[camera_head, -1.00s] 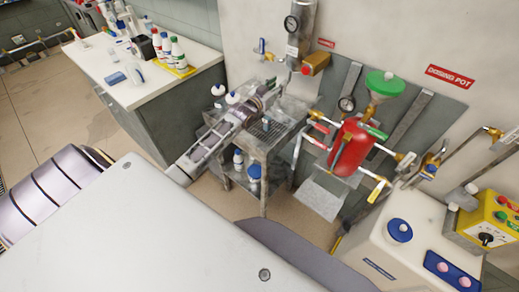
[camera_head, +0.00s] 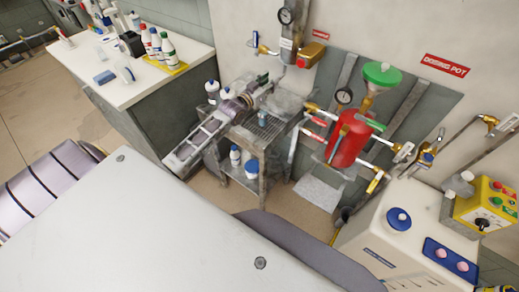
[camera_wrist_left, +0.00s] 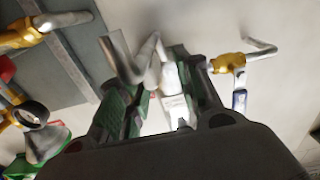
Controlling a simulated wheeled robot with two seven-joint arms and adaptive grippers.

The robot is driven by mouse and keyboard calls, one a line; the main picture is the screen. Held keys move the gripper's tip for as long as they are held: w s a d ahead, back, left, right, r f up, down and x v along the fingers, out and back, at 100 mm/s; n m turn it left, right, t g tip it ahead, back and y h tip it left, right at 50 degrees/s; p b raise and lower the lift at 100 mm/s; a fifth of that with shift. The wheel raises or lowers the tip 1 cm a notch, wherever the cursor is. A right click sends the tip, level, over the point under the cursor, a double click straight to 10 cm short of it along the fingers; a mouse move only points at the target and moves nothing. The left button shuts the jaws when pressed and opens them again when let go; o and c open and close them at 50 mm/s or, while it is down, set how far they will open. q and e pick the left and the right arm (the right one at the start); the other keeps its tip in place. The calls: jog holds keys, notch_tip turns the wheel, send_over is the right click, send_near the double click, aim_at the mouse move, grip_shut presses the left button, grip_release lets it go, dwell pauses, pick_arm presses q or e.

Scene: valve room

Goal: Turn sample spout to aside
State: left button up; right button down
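The sample spout, a bent grey metal tube (camera_wrist_left: 135,62), shows in the left wrist view just beyond and between my left gripper's fingers. In the head view it seems to hang below the upright grey cylinder (camera_head: 295,28) on the wall, but is small and partly unclear there. My left gripper (camera_head: 266,82) is close to it, above the small metal cart. In the wrist view the left gripper (camera_wrist_left: 166,98) has its green-padded fingers apart, and I see no firm contact with the tube. My right gripper is out of view.
A metal cart (camera_head: 240,170) with bottles stands below the gripper. A brass valve with a blue lever (camera_head: 263,49) is left of the cylinder. The red dosing pot (camera_head: 348,142) with a green funnel (camera_head: 381,75) is at right. A bench (camera_head: 160,108) stands at left.

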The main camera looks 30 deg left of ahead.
pick_arm(q)
jog(key=shift+s+a, duration=0.5)
jog(key=shift+s, duration=5.5)
jog(key=s+d+f+g, duration=0.1)
jog(key=f, duration=0.1)
jog(key=s+d+f+g, duration=0.1)
jog(key=d+f, duration=0.1)
jog(key=f, duration=0.1)
jog(key=s+d+f+g, duration=0.1)
jog(key=d+f+g, duration=0.1)
jog(key=f, duration=0.1)
jog(key=shift+s+f+y+b, duration=0.1)
jog(key=shift+f+y+b, duration=0.2)
jog(key=shift+b, duration=0.1)
jog(key=s+d+f+g, duration=0.1)
jog(key=f, duration=0.1)
jog(key=s+d+f+g, duration=0.1)
jog(key=s+d+f, duration=0.1)
jog(key=s+d+f+g, duration=0.1)
jog(key=s+f, duration=0.1)
jog(key=shift+s+d+f+g, duration=0.1)
jog(key=shift+d+g, duration=0.15)
jog(key=shift+g, duration=0.05)
jog(key=shift+s+d+f+g, duration=0.4)
jog(key=shift+s+d+f, duration=0.15)
jog(key=shift+s, duration=0.25)
jog(key=shift+c, duration=0.3)
